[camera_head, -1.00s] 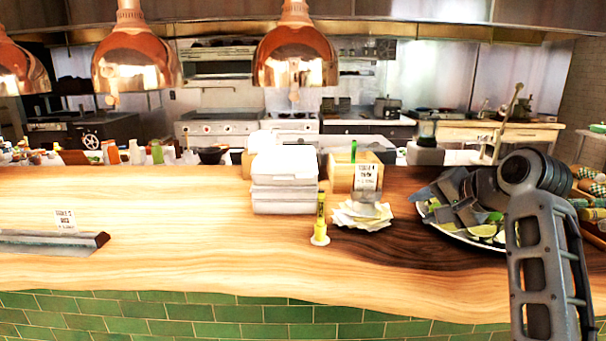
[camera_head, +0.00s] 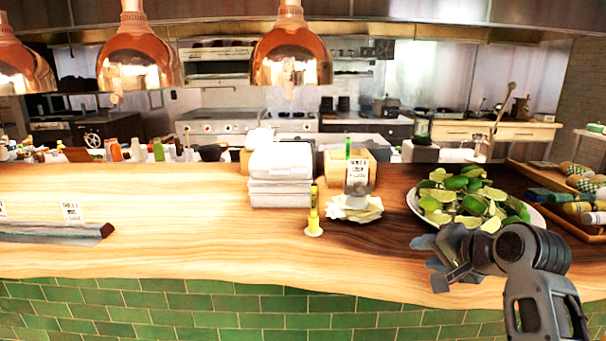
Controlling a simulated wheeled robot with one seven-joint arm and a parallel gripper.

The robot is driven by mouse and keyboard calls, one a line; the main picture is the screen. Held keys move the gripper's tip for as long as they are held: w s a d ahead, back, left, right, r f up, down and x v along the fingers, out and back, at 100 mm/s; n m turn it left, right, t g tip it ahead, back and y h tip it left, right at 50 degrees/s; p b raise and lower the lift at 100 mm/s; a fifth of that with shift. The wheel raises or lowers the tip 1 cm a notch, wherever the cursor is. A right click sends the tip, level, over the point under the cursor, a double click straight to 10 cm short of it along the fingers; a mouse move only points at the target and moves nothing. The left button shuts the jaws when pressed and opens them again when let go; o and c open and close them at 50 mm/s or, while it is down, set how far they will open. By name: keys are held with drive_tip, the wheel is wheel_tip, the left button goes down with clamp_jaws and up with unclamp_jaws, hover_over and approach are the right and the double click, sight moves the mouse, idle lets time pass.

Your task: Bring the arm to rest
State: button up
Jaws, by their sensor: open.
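My gripper (camera_head: 442,272) is at the lower right of the head view, over the front edge of the wooden counter (camera_head: 190,235). It is open, and nothing shows between its fingers. My arm comes up from the bottom right corner behind it.
White takeaway boxes (camera_head: 281,175) are stacked mid-counter. Right of them are a yellow-green bottle (camera_head: 313,215), a dish of pale papers (camera_head: 355,208) and a card stand (camera_head: 357,174). A tray of wrapped rolls (camera_head: 575,190) lies far right. Copper lamps (camera_head: 291,58) hang above.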

drive_tip(key=s+f+n+t+h, duration=0.1)
drive_tip(key=s+f+n+h, duration=0.1)
drive_tip(key=s+f, duration=0.9)
drive_tip(key=s+f+n+t+h, duration=0.1)
drive_tip(key=s+f, duration=0.5)
drive_tip(key=s, duration=1)
drive_tip(key=s+a+r+n+t, duration=0.1)
drive_tip(key=s+r+n, duration=0.2)
drive_tip(key=s, duration=1)
drive_tip(key=s+a+r+n+t, duration=0.1)
drive_tip(key=s+a+r+n, duration=0.1)
drive_tip(key=s+r, duration=0.6)
drive_tip(key=s, duration=0.5)
drive_tip(key=shift+s+a+r+n, duration=0.15)
drive_tip(key=shift+r+n, duration=0.15)
drive_tip(key=shift+n, duration=0.1)
